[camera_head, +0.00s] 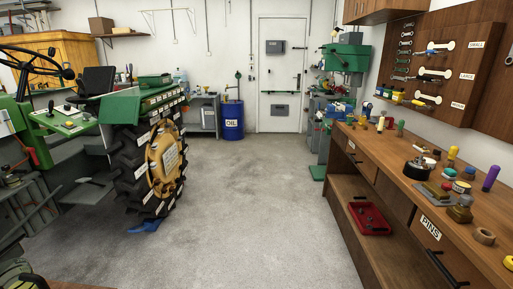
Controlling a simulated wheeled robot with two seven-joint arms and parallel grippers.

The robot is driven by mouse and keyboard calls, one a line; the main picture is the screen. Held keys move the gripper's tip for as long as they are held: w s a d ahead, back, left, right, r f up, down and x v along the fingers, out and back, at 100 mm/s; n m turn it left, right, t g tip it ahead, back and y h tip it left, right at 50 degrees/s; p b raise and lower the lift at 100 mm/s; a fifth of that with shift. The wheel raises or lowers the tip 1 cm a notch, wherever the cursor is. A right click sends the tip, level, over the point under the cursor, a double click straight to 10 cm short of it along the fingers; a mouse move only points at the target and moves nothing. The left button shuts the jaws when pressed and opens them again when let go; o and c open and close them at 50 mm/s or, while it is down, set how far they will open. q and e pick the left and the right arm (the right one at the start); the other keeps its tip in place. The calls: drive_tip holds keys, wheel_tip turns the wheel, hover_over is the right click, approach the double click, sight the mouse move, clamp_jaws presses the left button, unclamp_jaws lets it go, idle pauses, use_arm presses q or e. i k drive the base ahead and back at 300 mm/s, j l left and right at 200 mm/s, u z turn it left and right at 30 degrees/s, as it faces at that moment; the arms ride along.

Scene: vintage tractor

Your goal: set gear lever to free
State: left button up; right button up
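A green tractor (120,108) stands at the left, with a large black rear tyre around a yellow wheel hub (164,160). Small dark levers (51,108) rise from the green panel (62,121) behind the steering wheel (30,68). A red-handled lever (28,154) is lower, at the left edge. I cannot tell which of these is the gear lever, and its setting is too small to read. Neither of my grippers is in view.
The grey floor (235,190) is clear between the tractor and a wooden workbench (400,150) at the right. A blue wedge (146,226) lies by the tyre. A blue oil barrel (232,121) and white door (282,85) are at the back.

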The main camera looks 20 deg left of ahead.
sight(79, 82)
drive_tip(key=i+j+u, duration=0.1)
drive_tip(key=i+u, duration=0.25)
drive_tip(key=i+l+u, duration=0.1)
drive_tip(key=i+u, duration=0.3)
drive_tip(key=i, duration=0.2)
drive_tip(key=i+l+u, duration=0.2)
drive_tip(key=i+u, duration=0.15)
drive_tip(key=i+l+u, duration=0.35)
drive_tip(key=i, duration=0.2)
drive_tip(key=i+l+u, duration=0.15)
drive_tip(key=i+u, duration=0.2)
drive_tip(key=i+l+u, duration=0.2)
drive_tip(key=u, duration=0.15)
drive_tip(key=i+l+u, duration=0.3)
